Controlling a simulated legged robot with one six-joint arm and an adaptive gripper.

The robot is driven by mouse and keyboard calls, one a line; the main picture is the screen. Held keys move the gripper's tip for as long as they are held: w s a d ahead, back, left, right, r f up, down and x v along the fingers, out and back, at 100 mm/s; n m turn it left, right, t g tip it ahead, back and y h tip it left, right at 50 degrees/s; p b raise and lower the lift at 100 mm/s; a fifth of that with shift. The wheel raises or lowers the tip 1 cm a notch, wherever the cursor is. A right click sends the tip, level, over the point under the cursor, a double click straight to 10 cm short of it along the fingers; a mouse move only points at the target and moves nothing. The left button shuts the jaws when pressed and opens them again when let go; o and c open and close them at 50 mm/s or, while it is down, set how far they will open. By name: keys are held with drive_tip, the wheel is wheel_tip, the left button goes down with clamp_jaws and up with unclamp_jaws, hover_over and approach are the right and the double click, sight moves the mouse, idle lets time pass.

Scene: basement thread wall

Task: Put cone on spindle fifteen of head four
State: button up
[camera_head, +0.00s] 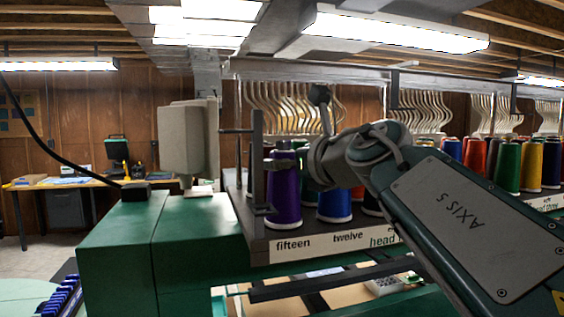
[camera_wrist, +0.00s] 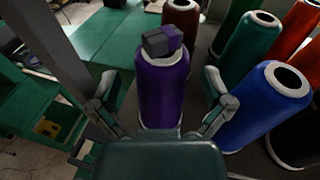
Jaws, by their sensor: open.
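A purple cone (camera_head: 284,190) stands upright at the left end of the rack shelf, above the label "fifteen" (camera_head: 293,245). In the wrist view the purple cone (camera_wrist: 163,95) stands between the two fingers of my gripper (camera_wrist: 160,84). The fingers are open, one on each side, with the right finger visibly apart from it. A small dark grey and purple block (camera_wrist: 162,41) shows at the cone's top. Any spindle inside the cone is hidden. In the head view my gripper's fingers are hard to make out beside the cone.
A blue cone (camera_wrist: 265,104) stands close right of my gripper, with a green cone (camera_wrist: 250,47) behind it. A dark upright post (camera_head: 257,155) stands at the shelf's left end. Several other cones fill the rack to the right. A green machine cabinet (camera_head: 150,255) lies left.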

drive_tip(key=s+d+r+m+t+h, duration=0.15)
drive_tip(key=s+d+m+t, duration=0.25)
drive_tip(key=s+d+m, duration=0.4)
drive_tip(key=s+d+f+m+g+h, duration=0.1)
drive_tip(key=d+f+m+h, duration=0.5)
drive_tip(key=m, duration=0.6)
drive_tip(key=s+d+f+m+g+h, duration=0.1)
drive_tip(key=d+f+m+h, duration=0.35)
drive_tip(key=f+m, duration=0.5)
drive_tip(key=s+a+f+m+g+y, duration=0.1)
drive_tip(key=s+f+m+g, duration=0.4)
drive_tip(key=f, duration=0.6)
drive_tip(key=s+a+f+m+g+y, duration=0.2)
drive_tip(key=s+a+f+m+g, duration=0.2)
drive_tip(key=s+f+m, duration=0.4)
wheel_tip(320, 180, down, 4)
drive_tip(key=shift+s+r+g, duration=0.15)
drive_tip(key=shift+s+g, duration=0.3)
drive_tip(key=shift+g, duration=0.25)
